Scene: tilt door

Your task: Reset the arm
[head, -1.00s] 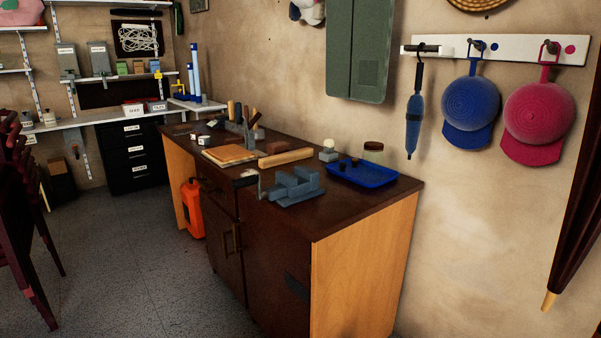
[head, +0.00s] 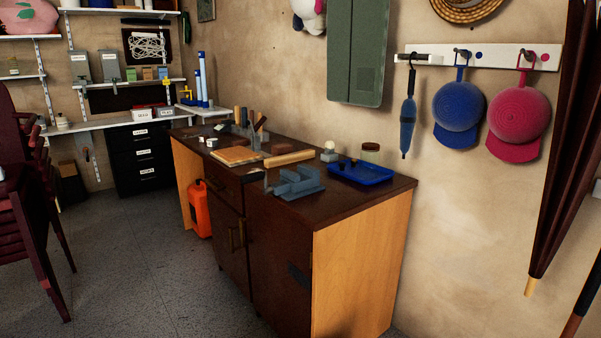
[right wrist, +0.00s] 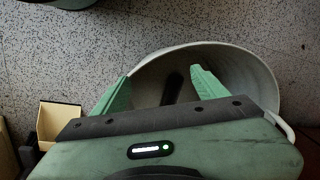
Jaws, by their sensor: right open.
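My right gripper (right wrist: 160,88) shows in the right wrist view. Its two green fingers are apart with nothing between them that I can see gripped. Below it is a pale round bucket (right wrist: 258,72) on the speckled floor, with a dark object (right wrist: 173,84) visible inside it, between the fingers in the picture. I cannot tell how far the bucket is below the fingers. Neither arm shows in the head view, and my left gripper is in no frame.
A dark-topped wooden cabinet (head: 362,255) stands against the wall, with a grey vise (head: 296,184) and a blue tray (head: 362,173) on top. Stacked chairs (head: 30,205) stand at left. An orange canister (head: 200,208) is beside the cabinet. The floor (head: 130,260) at front left is clear.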

